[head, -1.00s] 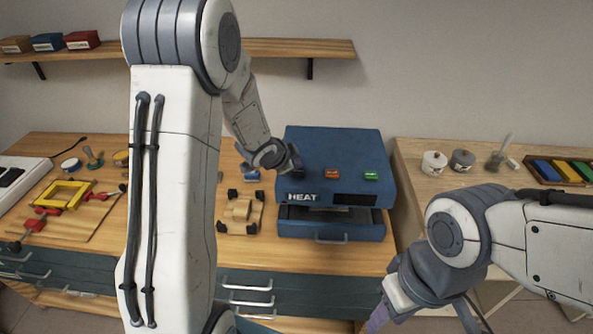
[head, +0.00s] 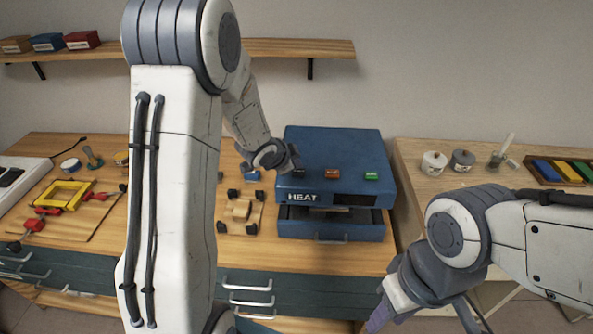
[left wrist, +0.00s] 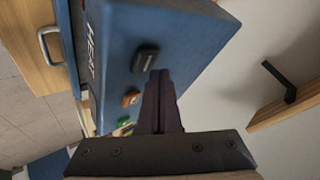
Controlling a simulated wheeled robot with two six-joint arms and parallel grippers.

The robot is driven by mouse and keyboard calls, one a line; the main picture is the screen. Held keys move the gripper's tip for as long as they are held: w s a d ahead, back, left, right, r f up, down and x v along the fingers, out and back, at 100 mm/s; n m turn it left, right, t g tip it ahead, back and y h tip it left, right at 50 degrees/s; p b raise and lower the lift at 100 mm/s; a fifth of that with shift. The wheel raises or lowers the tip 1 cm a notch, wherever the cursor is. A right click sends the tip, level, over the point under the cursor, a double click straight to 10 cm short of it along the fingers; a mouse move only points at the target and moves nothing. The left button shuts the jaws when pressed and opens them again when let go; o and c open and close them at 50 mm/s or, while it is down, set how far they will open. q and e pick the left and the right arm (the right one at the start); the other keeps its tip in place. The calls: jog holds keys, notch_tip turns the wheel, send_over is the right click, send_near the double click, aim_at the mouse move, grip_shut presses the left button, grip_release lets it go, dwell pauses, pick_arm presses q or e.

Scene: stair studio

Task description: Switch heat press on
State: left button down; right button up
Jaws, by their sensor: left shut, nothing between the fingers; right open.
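The heat press is a blue box (head: 335,150) with a HEAT label on its front. A black switch (head: 298,173) sits at the left of its top, with an orange button (head: 333,174) and a green button (head: 371,176) to its right. The left wrist view also shows the black switch (left wrist: 146,58), orange button (left wrist: 132,98) and green button (left wrist: 124,122). My left gripper (head: 292,161) is shut and empty, its tips (left wrist: 160,76) close to the black switch; I cannot tell whether they touch. My right gripper (head: 392,308) is open, low at the front right, partly cut off.
A wooden jig (head: 240,211) stands left of the press. A yellow frame (head: 65,194) and red clamps lie further left. The right table holds jars (head: 434,163) and a tray of coloured blocks (head: 560,172). A shelf (head: 290,48) hangs on the wall behind.

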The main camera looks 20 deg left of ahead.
aim_at(296, 173)
pick_arm(q)
jog(key=shift+f, duration=0.1)
jog(key=shift+f+b, duration=0.35)
jog(key=shift+b, duration=0.1)
jog(key=shift+f, duration=0.2)
dwell(0.5)
jog(key=shift+r, duration=0.1)
jog(key=shift+r+p, duration=0.5)
jog(key=shift+r, duration=0.1)
notch_tip(296, 173, up, 6)
jog(key=p, duration=0.5)
jog(key=shift+p, duration=0.4)
